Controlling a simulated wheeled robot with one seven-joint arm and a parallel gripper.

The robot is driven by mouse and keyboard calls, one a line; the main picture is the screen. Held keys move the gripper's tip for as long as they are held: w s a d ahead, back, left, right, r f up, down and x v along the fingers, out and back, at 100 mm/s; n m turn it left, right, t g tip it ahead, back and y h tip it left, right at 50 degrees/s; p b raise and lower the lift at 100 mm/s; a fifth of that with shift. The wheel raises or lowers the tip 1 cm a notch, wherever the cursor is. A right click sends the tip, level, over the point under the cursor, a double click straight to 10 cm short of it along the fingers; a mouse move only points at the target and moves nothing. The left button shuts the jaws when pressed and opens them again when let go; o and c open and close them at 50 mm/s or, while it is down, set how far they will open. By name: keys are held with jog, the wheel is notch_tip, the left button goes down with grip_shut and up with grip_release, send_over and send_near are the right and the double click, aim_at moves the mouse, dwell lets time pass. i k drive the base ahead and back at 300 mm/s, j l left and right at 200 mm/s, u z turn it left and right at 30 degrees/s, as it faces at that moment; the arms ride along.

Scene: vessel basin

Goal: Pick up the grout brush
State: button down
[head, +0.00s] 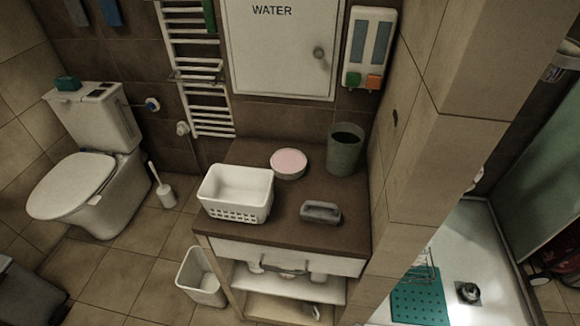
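A grey, block-shaped brush with a raised handle, which looks like the grout brush (320,212), lies on the dark brown countertop (290,233) near its front right. Its bristles cannot be made out. It stands apart from the white basket to its left. My gripper is not in view.
The counter also holds a white basket (236,206), a round pink-topped container (289,163) and a green-grey cup (344,148) at the back right. A tiled wall (405,150) borders the counter's right side. A white bin (202,277) stands on the floor at front left.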

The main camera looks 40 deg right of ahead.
aim_at(332, 215)
jog(key=k+j, duration=0.8)
jog(key=j, duration=0.15)
